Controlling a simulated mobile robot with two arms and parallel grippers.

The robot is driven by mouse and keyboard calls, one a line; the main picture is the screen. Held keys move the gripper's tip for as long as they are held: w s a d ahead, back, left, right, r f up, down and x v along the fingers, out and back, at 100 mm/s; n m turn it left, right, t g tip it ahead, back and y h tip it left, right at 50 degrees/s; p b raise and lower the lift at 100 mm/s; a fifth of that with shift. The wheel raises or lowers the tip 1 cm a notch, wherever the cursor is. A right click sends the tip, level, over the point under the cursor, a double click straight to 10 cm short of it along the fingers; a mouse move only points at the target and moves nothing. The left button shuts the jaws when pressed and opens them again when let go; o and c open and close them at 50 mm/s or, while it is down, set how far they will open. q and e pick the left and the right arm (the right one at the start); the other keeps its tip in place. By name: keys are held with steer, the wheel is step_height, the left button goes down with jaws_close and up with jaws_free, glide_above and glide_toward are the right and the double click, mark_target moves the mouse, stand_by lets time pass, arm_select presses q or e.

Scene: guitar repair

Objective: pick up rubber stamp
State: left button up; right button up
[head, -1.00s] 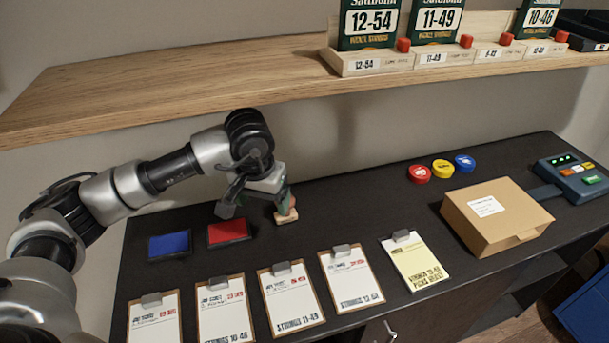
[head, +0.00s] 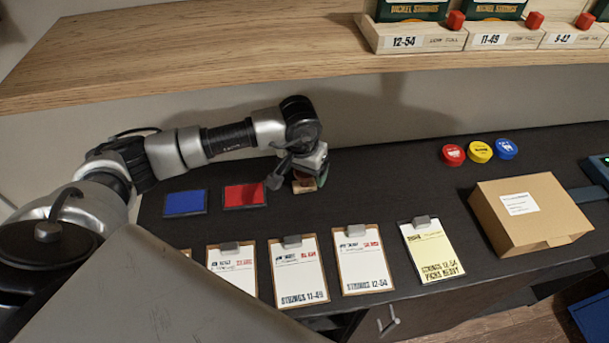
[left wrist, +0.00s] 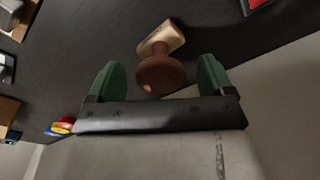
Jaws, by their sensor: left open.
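The rubber stamp (head: 304,186) has a brown knob-like handle and a pale wooden base. It stands on the dark worktop right of the red ink pad (head: 245,195). My left gripper (head: 311,176) is right at the stamp and partly hides it in the head view. In the left wrist view, the stamp's round handle (left wrist: 160,74) sits between the two green fingers of my left gripper (left wrist: 160,80). Gaps show on both sides of the handle, so the gripper is open around or just short of it. My right gripper is not in view.
A blue ink pad (head: 185,203) lies left of the red one. Several clipboards (head: 363,259) line the worktop's front. A cardboard box (head: 530,215) and red, yellow and blue round tins (head: 480,151) are on the right. A wooden shelf (head: 200,65) overhangs the back.

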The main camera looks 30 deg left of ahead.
arm_select(q)
steer(key=shift+w+f, duration=0.15)
steer(key=shift+f, duration=0.95)
steer(key=c, duration=1)
steer(key=shift+r, duration=0.15)
steer(key=shift+r, duration=0.25)
steer(key=r+b, duration=0.1)
steer(key=r, duration=0.2)
steer(key=shift+d+r+b, duration=0.35)
steer(key=shift+d+b, duration=0.05)
steer(key=d+r+b, duration=0.1)
steer(key=d+r, duration=0.1)
steer(key=d, duration=0.1)
steer(key=s+d+r, duration=0.1)
steer(key=d+r, duration=0.1)
steer(key=d, duration=0.2)
steer(key=s+d+r+b, duration=0.1)
steer(key=d+r, duration=0.1)
steer(key=d, duration=0.1)
steer(key=shift+s+d+r+b, duration=0.15)
steer(key=shift+d+r+b, duration=0.15)
steer(key=shift+d, duration=0.05)
